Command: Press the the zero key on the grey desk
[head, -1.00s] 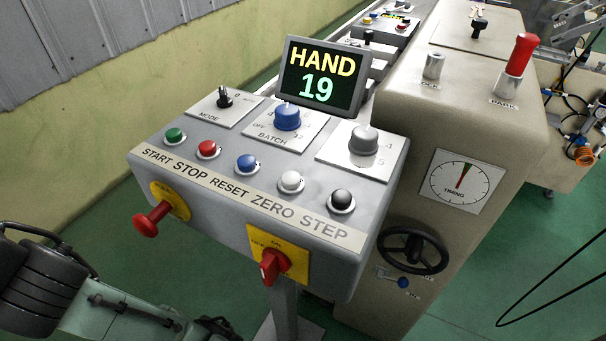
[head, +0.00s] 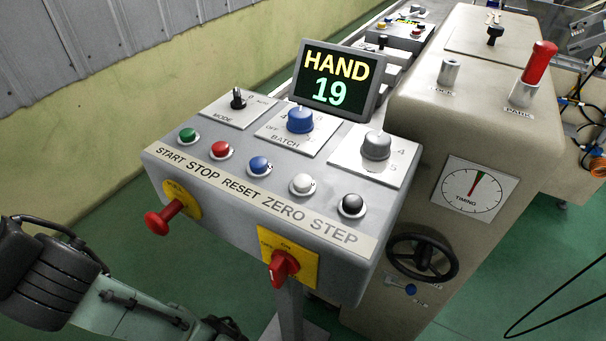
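The grey desk (head: 318,215) is a sloped control panel in the middle of the head view. The zero key is a white round button (head: 302,184) in the row of keys, above the label ZERO. It stands between the blue RESET key (head: 259,165) and the black STEP key (head: 351,205). The green START key (head: 187,135) and red STOP key (head: 220,150) are further left. The screen (head: 336,80) reads HAND 19. My gripper is not in view; only part of my arm shows at the lower left, apart from the desk.
A red mushroom knob (head: 160,221) and a red rotary switch (head: 283,266) stick out from the desk's front. Knobs, including a blue one (head: 300,120), stand behind the keys. A beige machine with a black handwheel (head: 422,257) is at the right. Green floor is free at the left.

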